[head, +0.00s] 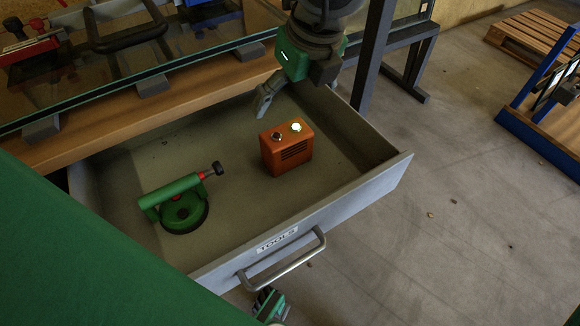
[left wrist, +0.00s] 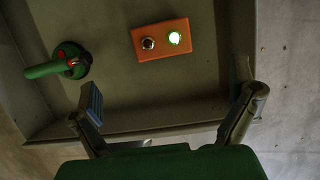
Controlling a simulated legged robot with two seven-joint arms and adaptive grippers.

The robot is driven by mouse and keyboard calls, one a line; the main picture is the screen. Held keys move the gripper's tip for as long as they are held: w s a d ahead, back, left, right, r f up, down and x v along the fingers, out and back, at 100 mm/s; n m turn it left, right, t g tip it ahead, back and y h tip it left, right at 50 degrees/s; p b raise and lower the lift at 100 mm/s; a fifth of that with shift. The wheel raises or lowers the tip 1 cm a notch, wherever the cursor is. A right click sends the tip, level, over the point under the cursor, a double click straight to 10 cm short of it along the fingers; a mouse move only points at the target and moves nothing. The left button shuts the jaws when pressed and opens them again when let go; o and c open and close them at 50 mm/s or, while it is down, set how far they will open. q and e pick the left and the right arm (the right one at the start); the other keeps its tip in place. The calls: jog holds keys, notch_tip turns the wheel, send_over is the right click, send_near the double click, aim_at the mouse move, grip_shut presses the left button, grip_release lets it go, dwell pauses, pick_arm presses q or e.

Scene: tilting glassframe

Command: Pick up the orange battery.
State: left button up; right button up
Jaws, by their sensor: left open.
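The orange battery (head: 287,151) stands upright in the open grey drawer (head: 368,186). It has a dark knob and a lit green-white button on top and dark slots on its side. In the left wrist view the battery (left wrist: 161,40) shows from above, ahead of the fingers.
A green tool with a red and black knob (head: 182,205) lies in the drawer left of the battery. The drawer front has a metal handle (head: 285,265) and a "TOOLS" label. A glass pane (head: 190,50) and a dark post (head: 372,55) stand behind. Floor at right is mostly clear.

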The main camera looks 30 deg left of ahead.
aim_at(287, 133)
pick_arm(q)
jog(key=shift+b+x, duration=0.45)
jog(key=shift+x, duration=0.55)
jog(key=b+x, duration=0.2)
jog(key=x, duration=0.5)
jog(key=shift+s+a+f+b, duration=0.15)
jog(key=shift+a+f+b, duration=0.1)
jog(key=shift+b, duration=0.15)
jog(key=shift+d+f+b, duration=0.15)
jog(key=shift+f+b, duration=0.15)
jog(key=shift+f, duration=0.25)
jog(key=b+x, duration=0.2)
jog(key=x, duration=0.3)
jog(key=shift+b, duration=0.35)
jog(key=shift+d+r, duration=0.1)
pick_arm(e)
notch_tip(287, 133, down, 7)
jog(key=shift+a+f, duration=0.2)
jog(key=shift+a, duration=0.05)
pick_arm(q)
jog(key=shift+d, duration=0.1)
jog(key=c, duration=1.4)
